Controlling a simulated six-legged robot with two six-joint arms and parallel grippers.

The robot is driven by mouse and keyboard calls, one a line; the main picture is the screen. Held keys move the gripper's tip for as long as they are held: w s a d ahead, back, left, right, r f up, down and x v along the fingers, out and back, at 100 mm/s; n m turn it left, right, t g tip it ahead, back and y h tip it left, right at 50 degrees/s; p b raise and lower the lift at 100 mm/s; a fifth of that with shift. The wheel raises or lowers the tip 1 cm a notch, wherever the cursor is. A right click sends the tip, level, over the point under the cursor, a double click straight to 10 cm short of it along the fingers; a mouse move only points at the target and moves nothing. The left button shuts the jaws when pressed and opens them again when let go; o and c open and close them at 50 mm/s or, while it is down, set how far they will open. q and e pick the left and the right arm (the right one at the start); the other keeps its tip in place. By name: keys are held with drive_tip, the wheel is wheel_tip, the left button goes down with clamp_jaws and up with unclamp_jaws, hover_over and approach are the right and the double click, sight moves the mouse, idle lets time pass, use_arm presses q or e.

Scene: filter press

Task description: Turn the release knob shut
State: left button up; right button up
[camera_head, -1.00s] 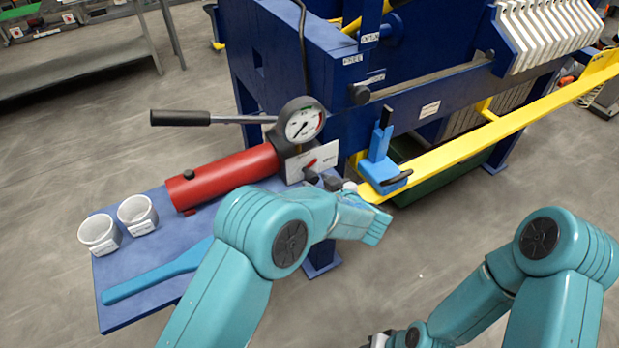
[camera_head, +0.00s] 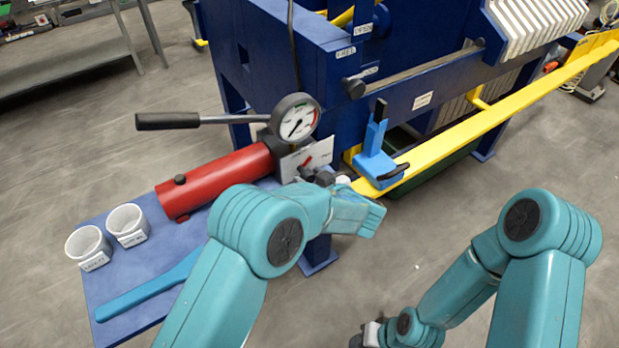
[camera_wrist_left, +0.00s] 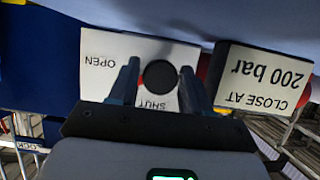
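The release knob is a dark round disc (camera_wrist_left: 160,75) in the left wrist view. It sits in front of a white plate (camera_wrist_left: 101,68) with upside-down OPEN and SHUT lettering. In the head view the plate (camera_head: 318,153) is below the pressure gauge (camera_head: 295,118) and a red mark shows on it. My left gripper (camera_head: 322,178) is at the plate's lower edge. In the left wrist view its two fingers (camera_wrist_left: 161,72) stand apart, one on each side of the knob, with narrow gaps. My right gripper (camera_head: 368,336) is low at the bottom edge, its fingers unclear.
A red pump cylinder (camera_head: 215,180) with a black-gripped lever (camera_head: 168,121) lies on the blue shelf (camera_head: 100,278). Two white cups (camera_head: 127,224) and a blue bar (camera_head: 150,287) are there too. A yellow rail (camera_head: 460,140) with a blue clamp (camera_head: 374,165) runs right.

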use_arm(q)
drive_tip(key=c, duration=0.6)
drive_tip(key=shift+f+n+t+h+b, duration=0.35)
drive_tip(key=shift+n+b, duration=0.25)
drive_tip(key=shift+b, duration=0.35)
drive_tip(key=shift+s+r+b, duration=0.1)
drive_tip(key=shift+r+b, duration=0.05)
drive_tip(key=shift+b, duration=0.2)
drive_tip(key=shift+r+n, duration=0.15)
drive_tip(key=shift+n, duration=0.15)
drive_tip(key=o, duration=0.7)
drive_tip(key=shift+o, duration=0.2)
drive_tip(key=shift+r, duration=0.1)
drive_tip(key=shift+a, duration=0.1)
